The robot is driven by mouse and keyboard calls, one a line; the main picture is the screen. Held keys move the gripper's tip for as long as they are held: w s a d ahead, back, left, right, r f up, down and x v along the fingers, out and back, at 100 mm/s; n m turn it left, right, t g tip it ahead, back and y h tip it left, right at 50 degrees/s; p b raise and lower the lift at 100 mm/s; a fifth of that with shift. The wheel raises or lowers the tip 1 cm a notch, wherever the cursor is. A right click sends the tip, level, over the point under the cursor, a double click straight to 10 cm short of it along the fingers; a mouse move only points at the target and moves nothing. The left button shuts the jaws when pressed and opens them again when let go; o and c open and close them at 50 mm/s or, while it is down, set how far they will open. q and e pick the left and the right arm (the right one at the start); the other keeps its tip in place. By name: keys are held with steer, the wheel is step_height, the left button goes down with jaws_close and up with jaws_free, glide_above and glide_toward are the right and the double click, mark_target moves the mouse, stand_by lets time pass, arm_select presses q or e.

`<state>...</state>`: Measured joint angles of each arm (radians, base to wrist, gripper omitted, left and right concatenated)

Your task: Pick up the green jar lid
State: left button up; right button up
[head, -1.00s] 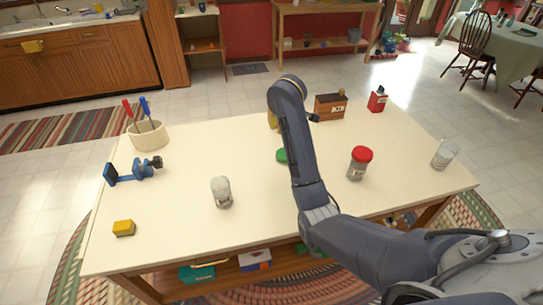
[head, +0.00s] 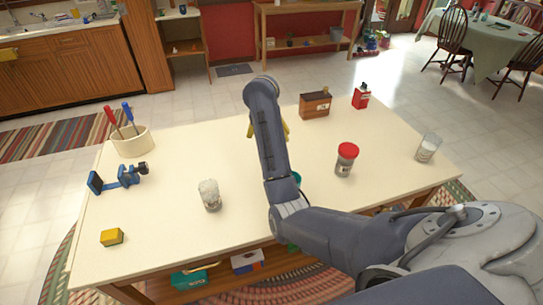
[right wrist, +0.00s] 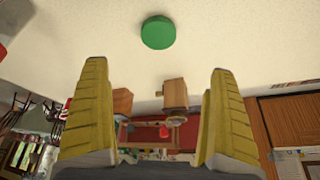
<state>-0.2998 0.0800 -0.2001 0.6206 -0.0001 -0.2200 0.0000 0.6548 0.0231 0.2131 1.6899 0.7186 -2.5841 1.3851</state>
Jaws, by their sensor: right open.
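The green jar lid (right wrist: 158,32) is a round green disc lying on the cream tabletop (head: 180,140), at the top middle of the right wrist view. In the head view only bits of the yellow fingers (head: 285,130) show beside my arm. My left gripper is not in view.
Right of my arm stand a red-lidded jar (head: 346,160) and a glass (head: 428,148). A brown box (head: 315,104) and red tin (head: 361,97) are behind. To the left are a tool crock (head: 132,143), blue clamp (head: 118,178), glass jar (head: 209,196) and yellow block (head: 111,237).

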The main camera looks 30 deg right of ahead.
steer(key=x, duration=1.1)
steer(key=shift+d+f, duration=0.15)
steer(key=shift+f, duration=0.2)
steer(key=shift+x, duration=2.85)
steer(key=shift+s, duration=0.1)
steer(key=c, duration=1)
